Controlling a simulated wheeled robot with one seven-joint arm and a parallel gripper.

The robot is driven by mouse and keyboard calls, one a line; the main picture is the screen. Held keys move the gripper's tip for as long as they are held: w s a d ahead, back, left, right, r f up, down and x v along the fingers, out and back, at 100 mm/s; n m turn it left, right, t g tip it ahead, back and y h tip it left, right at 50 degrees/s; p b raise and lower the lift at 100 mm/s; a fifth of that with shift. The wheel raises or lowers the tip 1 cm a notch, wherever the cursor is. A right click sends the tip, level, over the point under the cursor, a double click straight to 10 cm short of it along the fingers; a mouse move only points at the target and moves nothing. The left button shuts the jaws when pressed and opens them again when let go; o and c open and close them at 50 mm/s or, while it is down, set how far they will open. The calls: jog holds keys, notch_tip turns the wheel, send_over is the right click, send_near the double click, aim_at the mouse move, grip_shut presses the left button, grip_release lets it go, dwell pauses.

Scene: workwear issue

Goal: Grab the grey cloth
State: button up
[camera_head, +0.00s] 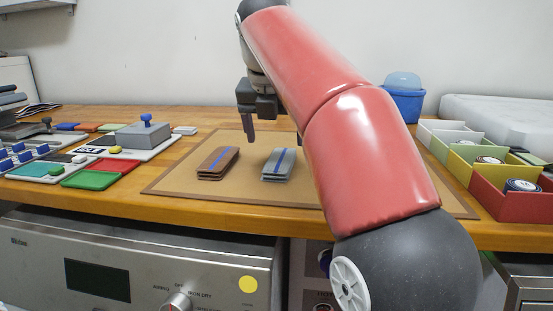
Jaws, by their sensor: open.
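The grey cloth (273,171) lies folded on the tan mat (180,188), with a blue stripe along its top. A brown folded cloth (213,170), also with a blue stripe, lies to its left, apart from it. My gripper (250,132) hangs above the mat, up and left of the grey cloth in the picture. It points down, is open and holds nothing. It touches neither cloth. My red arm crosses the right part of the mat and hides what lies behind it.
Colored trays and a grey block with a blue knob (144,133) stand on the left. Open colored boxes (513,204) with rolls stand on the right. A blue bucket (405,104) is behind my arm. The mat around both cloths is clear where visible.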

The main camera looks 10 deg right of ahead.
aim_at(279, 157)
jog(key=x, duration=0.5)
jog(key=shift+d+f, duration=0.2)
jog(key=shift+f, duration=0.15)
jog(key=shift+c, duration=0.5)
jog(key=c, duration=1)
